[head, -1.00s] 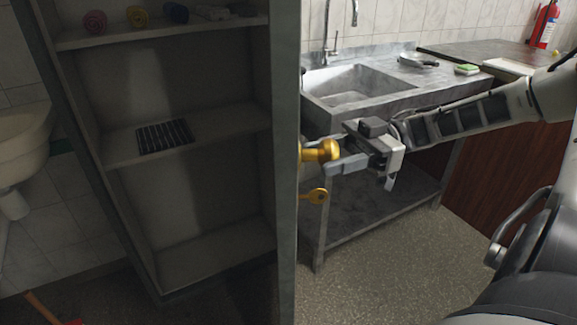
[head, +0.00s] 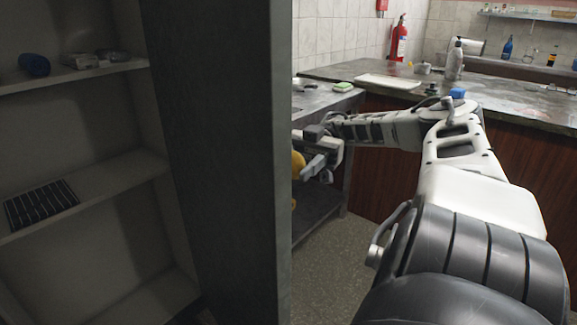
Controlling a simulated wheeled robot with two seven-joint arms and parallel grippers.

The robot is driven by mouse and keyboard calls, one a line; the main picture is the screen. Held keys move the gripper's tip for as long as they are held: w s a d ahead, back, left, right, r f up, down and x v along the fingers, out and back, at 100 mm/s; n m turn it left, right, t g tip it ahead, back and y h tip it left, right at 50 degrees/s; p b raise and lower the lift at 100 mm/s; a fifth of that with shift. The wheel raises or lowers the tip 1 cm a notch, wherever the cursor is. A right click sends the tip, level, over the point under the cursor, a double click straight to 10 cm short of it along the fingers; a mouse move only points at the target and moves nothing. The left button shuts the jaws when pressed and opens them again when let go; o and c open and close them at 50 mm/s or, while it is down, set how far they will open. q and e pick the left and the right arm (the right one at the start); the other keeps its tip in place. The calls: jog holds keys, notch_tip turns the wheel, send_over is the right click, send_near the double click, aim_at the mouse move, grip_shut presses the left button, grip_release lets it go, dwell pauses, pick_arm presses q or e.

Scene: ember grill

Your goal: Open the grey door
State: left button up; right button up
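The grey door (head: 225,160) stands as a tall dark panel in the middle of the head view, its broad face turned towards me and open shelves to its left. A gold knob (head: 298,166) shows at the door's right edge, mostly hidden behind it. A sliver of the gold key shows just below the knob. My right gripper (head: 310,165) is at the knob from the right, with a grey finger next to it. I cannot tell whether it touches or grips the knob. My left gripper is not in view.
Shelves (head: 110,190) on the left hold a dark grid (head: 42,204) and small items. A counter (head: 335,70) with a white board, bottles and a blue block stands behind my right arm. A red fire extinguisher (head: 399,40) is on the wall. Speckled floor is clear below.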

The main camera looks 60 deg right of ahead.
aim_at(295, 153)
jog(key=shift+f, duration=0.1)
jog(key=o, duration=1.3)
jog(key=shift+o, duration=0.2)
jog(key=r, duration=0.2)
jog(key=r+p, duration=0.1)
jog(key=r, duration=0.1)
jog(key=shift+s+a+r, duration=0.1)
jog(key=shift+s+a, duration=0.1)
jog(key=s+a+r+p, duration=0.1)
jog(key=s+a+r, duration=0.6)
jog(key=a, duration=0.4)
jog(key=shift+s+a+r, duration=0.15)
jog(key=shift+r, duration=0.75)
